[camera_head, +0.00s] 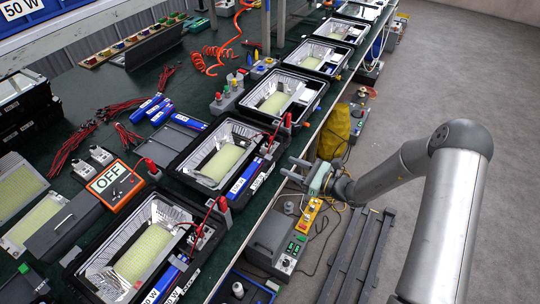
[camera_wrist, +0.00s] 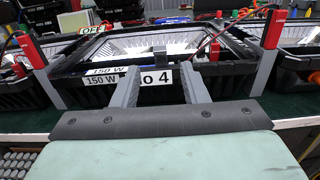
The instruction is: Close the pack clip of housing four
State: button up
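Housing four (camera_head: 183,172) is a black tray with a silver reflector and a pale yellow LED panel. A blue-and-white pack (camera_head: 243,178) lies along its front side. In the wrist view, the housing's front wall (camera_wrist: 75,97) carries a partly covered label ending in "o 4" (camera_wrist: 156,78) and 150 W labels. My gripper (camera_head: 288,167) is in front of this wall, its two grey fingers (camera_wrist: 159,70) spread and empty. Red-topped grey uprights stand at the front left (camera_wrist: 36,62) and front right (camera_wrist: 271,48). I cannot make out which part is the pack clip.
More housings stand in the row, a nearer one (camera_head: 98,270) and a farther one (camera_head: 254,98). An orange OFF box (camera_head: 115,186) and loose blue packs (camera_head: 160,112) lie behind. A grey control box (camera_head: 272,240) stands below the bench edge.

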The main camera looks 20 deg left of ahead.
aim_at(270, 157)
jog(key=p+x, duration=0.1)
jog(key=x, duration=0.7)
jog(key=shift+a+p, duration=0.15)
jog(key=shift+p, duration=0.15)
grip_shut()
